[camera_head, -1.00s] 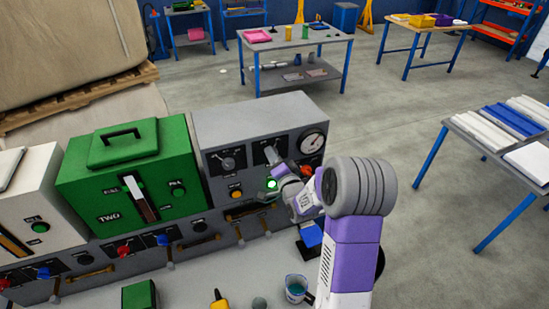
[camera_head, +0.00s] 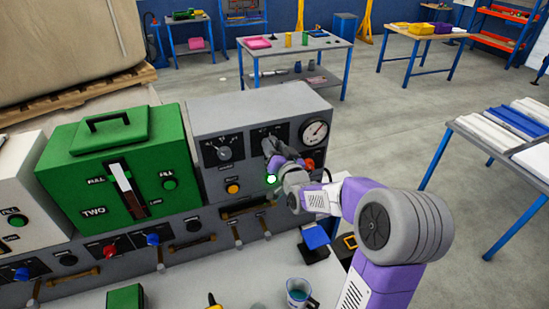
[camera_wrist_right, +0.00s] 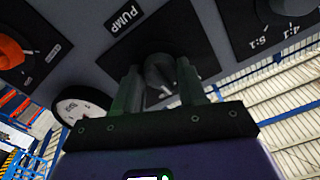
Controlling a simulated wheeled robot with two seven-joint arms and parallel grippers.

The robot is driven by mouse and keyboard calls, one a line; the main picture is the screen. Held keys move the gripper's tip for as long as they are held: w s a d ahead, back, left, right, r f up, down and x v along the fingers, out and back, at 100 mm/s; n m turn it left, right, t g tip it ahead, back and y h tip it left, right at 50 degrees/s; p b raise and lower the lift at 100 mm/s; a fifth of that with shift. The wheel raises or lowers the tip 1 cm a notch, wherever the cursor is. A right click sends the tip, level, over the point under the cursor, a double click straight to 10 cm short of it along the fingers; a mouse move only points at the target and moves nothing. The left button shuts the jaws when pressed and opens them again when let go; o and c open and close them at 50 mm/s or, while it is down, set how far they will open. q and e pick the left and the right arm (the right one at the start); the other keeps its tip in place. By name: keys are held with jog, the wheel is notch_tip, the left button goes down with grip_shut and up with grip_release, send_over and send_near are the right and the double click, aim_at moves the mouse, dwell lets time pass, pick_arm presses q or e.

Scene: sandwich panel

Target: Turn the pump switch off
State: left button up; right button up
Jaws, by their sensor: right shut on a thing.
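The pump switch (camera_wrist_right: 159,72) is a dark round knob on a black plate, close to the PUMP label (camera_wrist_right: 124,18) in the right wrist view. My right gripper (camera_wrist_right: 163,84) has one finger on each side of the knob and is shut on it. In the head view my right gripper (camera_head: 271,148) reaches the front of the grey control box (camera_head: 262,101), at the plate left of the gauge. There it hides most of the knob, and I cannot read the knob's setting. My left gripper is not in view.
A round gauge (camera_head: 315,132) and a red knob (camera_head: 309,163) are close to the right of my gripper. Another dial (camera_head: 224,153) and an orange button (camera_head: 233,188) are to the left. A green box (camera_head: 150,150) stands beside the control box. Levers line the front below.

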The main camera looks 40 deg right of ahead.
jog(key=shift+n+b, duration=2)
jog(key=shift+n, duration=0.4)
jog(key=o, duration=1.1)
jog(key=shift+c, duration=0.2)
jog(key=v, duration=0.7)
jog(key=shift+s+b, duration=0.25)
jog(key=shift+b, duration=0.2)
